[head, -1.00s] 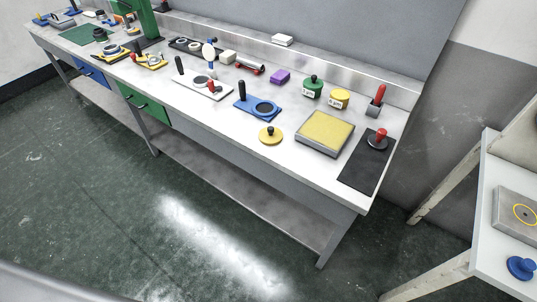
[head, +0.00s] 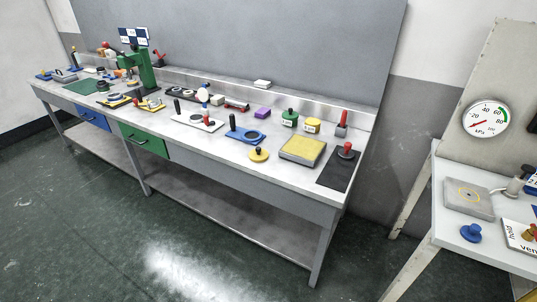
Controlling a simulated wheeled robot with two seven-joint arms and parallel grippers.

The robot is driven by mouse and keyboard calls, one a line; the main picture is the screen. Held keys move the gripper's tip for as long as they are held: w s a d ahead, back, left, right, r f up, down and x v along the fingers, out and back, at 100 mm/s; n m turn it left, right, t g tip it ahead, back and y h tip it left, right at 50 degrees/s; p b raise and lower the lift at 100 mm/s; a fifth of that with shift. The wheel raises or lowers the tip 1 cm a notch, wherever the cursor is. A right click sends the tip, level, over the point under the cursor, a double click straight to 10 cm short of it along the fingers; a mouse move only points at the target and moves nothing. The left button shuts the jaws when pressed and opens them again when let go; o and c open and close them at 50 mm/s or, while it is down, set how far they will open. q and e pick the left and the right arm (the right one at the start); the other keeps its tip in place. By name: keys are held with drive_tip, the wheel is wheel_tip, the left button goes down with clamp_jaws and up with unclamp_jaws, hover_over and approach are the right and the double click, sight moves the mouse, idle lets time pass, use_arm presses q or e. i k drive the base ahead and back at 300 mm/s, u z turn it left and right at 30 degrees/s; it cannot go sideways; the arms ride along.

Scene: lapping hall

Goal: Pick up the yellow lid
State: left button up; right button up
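The yellow lid (head: 258,155) is a round disc with a small dark knob on top. It lies on the long workbench (head: 200,145) near its front edge, left of a grey block with a yellow top. Neither of my grippers shows in the head view, so I cannot see whether they are open or shut.
Near the lid are a blue plate with a ring (head: 245,134), the yellow-topped block (head: 303,150), a yellow jar (head: 312,125), a green jar (head: 289,118) and a black mat (head: 338,171). A side table (head: 484,232) stands at the right. The floor in front is clear.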

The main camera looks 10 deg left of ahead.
sight(258, 154)
drive_tip(key=z, duration=0.85)
drive_tip(key=i, duration=1.3)
drive_tip(key=u, duration=0.2)
